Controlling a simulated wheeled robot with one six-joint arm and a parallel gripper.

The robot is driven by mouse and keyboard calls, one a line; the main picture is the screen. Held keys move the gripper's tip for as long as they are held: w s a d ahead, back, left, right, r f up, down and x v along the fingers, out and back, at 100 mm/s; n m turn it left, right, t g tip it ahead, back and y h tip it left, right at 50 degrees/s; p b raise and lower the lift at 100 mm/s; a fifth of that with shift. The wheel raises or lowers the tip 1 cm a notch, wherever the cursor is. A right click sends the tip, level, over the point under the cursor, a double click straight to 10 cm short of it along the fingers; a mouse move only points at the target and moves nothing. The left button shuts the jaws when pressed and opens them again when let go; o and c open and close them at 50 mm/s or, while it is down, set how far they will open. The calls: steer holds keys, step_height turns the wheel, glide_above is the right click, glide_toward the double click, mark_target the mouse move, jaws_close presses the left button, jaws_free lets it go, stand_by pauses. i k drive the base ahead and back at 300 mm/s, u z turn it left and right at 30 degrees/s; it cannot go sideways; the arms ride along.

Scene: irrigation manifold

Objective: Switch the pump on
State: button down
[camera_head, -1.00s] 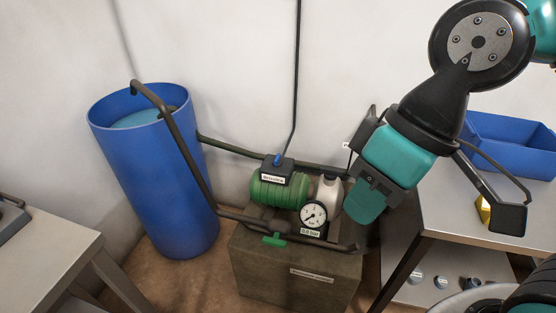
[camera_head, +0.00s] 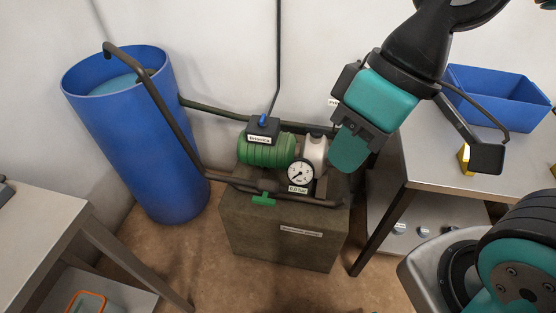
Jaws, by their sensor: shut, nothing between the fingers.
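The pump is a green ribbed motor (camera_head: 266,150) with a pale housing (camera_head: 314,150) at its right, on a grey block. A black box (camera_head: 263,129) with a small blue piece and a white label sits on the motor; a black cable rises from it. A round gauge (camera_head: 300,172) stands in front, above a plate reading about 0.0 bar. My gripper (camera_head: 349,150) is shut and empty, pointing down just right of the pale housing in the picture. It partly hides a small label (camera_head: 333,102) on the wall; what is behind it is hidden. I see no clear contact.
A dark pipe (camera_head: 165,110) runs from the blue barrel (camera_head: 130,130) along the block's front. A green valve handle (camera_head: 263,200) sits on it. A bench (camera_head: 425,165) with a blue bin (camera_head: 497,95) stands right, another table (camera_head: 45,230) left. Floor between is clear.

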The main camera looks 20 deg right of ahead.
mark_target(262, 123)
steer(key=k, duration=0.4)
steer(key=u, duration=0.8)
steer(key=i, duration=0.8)
steer(key=z, duration=0.75)
steer(key=i, duration=0.45)
steer(key=z, duration=0.6)
